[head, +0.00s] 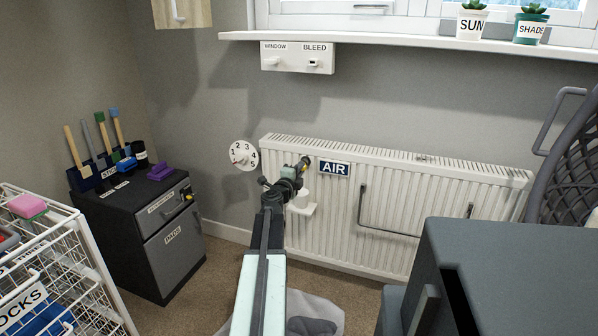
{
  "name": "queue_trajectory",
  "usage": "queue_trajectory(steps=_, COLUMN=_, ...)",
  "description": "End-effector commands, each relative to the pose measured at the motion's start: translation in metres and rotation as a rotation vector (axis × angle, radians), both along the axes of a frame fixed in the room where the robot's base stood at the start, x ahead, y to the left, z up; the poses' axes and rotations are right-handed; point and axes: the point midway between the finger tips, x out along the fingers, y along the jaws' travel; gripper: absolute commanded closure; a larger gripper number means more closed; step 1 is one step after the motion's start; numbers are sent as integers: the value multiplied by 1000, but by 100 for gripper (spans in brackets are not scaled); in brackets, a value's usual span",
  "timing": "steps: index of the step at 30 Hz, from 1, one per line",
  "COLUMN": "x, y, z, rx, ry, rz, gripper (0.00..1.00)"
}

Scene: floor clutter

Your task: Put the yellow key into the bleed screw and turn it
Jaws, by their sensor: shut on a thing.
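My gripper (298,170) is at the upper left of the white radiator (430,208), left of the blue AIR sign (334,168). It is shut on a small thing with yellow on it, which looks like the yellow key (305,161). The key is small in view and partly covered by the jaws. I cannot make out the bleed screw itself, nor whether the key touches it. A white box (297,58) under the window sill carries WINDOW and BLEED labels, each with a small switch.
A numbered dial (243,155) is on the wall left of the radiator. A small white ledge (301,210) is just below my gripper. A dark cabinet (160,235) and a wire rack (90,260) stand left. A dark grey block (510,270) fills the lower right.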

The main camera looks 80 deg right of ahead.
Motion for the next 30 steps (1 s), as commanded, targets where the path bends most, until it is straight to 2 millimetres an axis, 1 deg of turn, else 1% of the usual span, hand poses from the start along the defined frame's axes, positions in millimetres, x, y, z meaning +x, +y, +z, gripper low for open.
queue_trajectory(steps=4, x=-1, y=-4, z=0, rx=0, ry=0, rz=0, gripper=100)
queue_trajectory(steps=5, x=-1, y=-4, z=0, rx=0, ry=0, rz=0, gripper=86)
queue_trajectory(steps=6, x=-1, y=-4, z=0, rx=0, ry=0, rz=0, gripper=75)
queue_trajectory(steps=7, x=-1, y=-4, z=0, rx=0, ry=0, rz=0, gripper=66)
queue_trajectory(steps=8, x=-1, y=-4, z=0, rx=0, ry=0, rz=0, gripper=63)
queue_trajectory(steps=17, x=0, y=-3, z=0, rx=0, ry=0, rz=0, gripper=63)
queue_trajectory(steps=20, x=0, y=3, z=0, rx=0, ry=0, rz=0, gripper=63)
queue_trajectory(steps=23, x=3, y=16, z=0, rx=0, ry=0, rz=1, gripper=63)
queue_trajectory(steps=30, x=11, y=63, z=0, rx=0, ry=0, rz=1, gripper=63)
